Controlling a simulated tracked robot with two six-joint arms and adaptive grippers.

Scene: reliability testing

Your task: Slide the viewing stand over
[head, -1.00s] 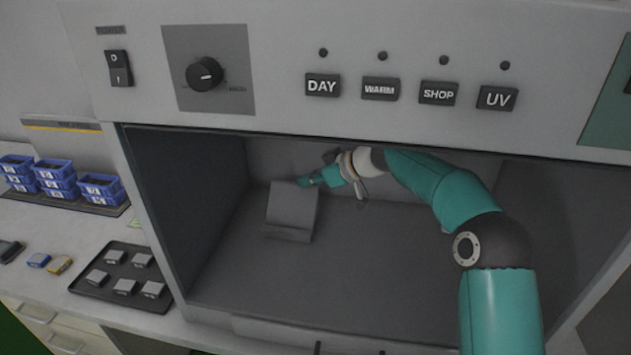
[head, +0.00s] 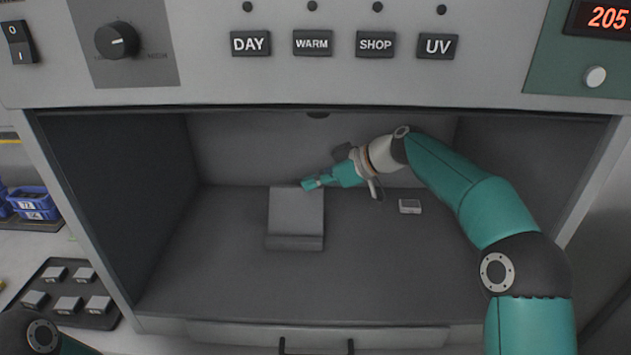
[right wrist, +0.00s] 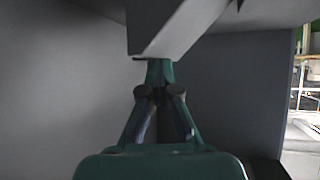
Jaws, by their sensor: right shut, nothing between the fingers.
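The viewing stand (head: 296,212) is a plain grey sloped block with a lip along its front foot. It stands on the floor of the booth, left of the middle. My right gripper (head: 308,184) reaches in from the right, and its shut tip is at the stand's upper right edge. In the right wrist view, the shut fingertips (right wrist: 160,68) meet just beneath a grey angled part of the stand (right wrist: 170,30). They hold nothing; contact is hard to tell. My left gripper is out of view; only part of my left arm shows at the lower left.
The booth has a dark left wall (head: 120,200) and an overhead panel with DAY, WARM, SHOP and UV buttons (head: 437,46). A small pale device (head: 410,206) lies right of the stand. A dark tray (head: 60,290) with several small blocks sits outside, left.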

